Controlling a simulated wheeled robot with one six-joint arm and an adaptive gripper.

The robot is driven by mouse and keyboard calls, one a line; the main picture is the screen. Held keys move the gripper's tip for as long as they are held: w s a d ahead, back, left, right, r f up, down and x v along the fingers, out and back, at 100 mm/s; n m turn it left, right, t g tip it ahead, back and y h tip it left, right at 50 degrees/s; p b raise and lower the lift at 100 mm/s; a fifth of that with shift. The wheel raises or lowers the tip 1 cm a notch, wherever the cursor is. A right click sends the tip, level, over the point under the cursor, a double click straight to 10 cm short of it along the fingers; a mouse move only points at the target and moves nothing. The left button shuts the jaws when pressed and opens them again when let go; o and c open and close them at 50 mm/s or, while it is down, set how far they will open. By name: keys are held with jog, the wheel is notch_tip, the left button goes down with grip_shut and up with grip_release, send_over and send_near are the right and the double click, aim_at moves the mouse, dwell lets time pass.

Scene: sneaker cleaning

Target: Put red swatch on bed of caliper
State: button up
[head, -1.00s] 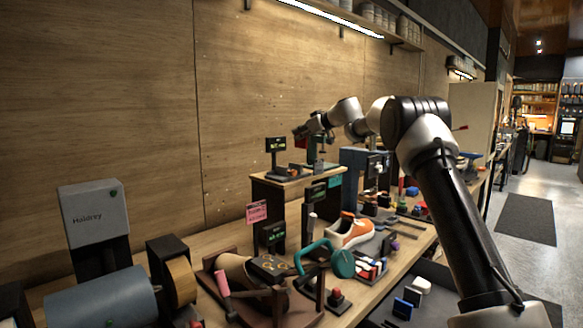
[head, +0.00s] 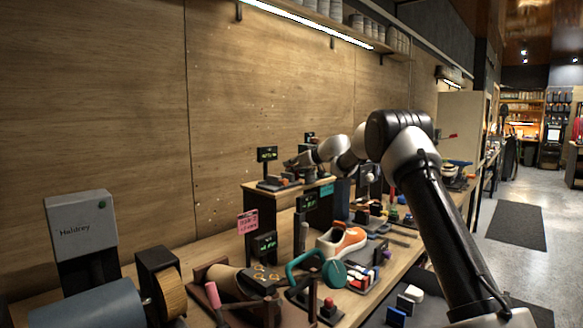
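My gripper (head: 291,166) is small and far off in the head view, low over the small raised shelf (head: 254,193). Its fingers are too small and dark to tell whether they are open or shut. A second device with a display (head: 311,138) stands behind my gripper. I cannot make out the red swatch. A small orange piece (head: 284,181) shows on the left device's base.
A teal clamp-like tool (head: 310,264), a red button (head: 329,303) and a grey machine (head: 82,228) stand nearer. Several small coloured items crowd the bench to the right.

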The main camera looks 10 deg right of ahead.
jog(key=o, duration=0.3)
jog(key=shift+o, duration=0.2)
jog(key=shift+r, duration=0.1)
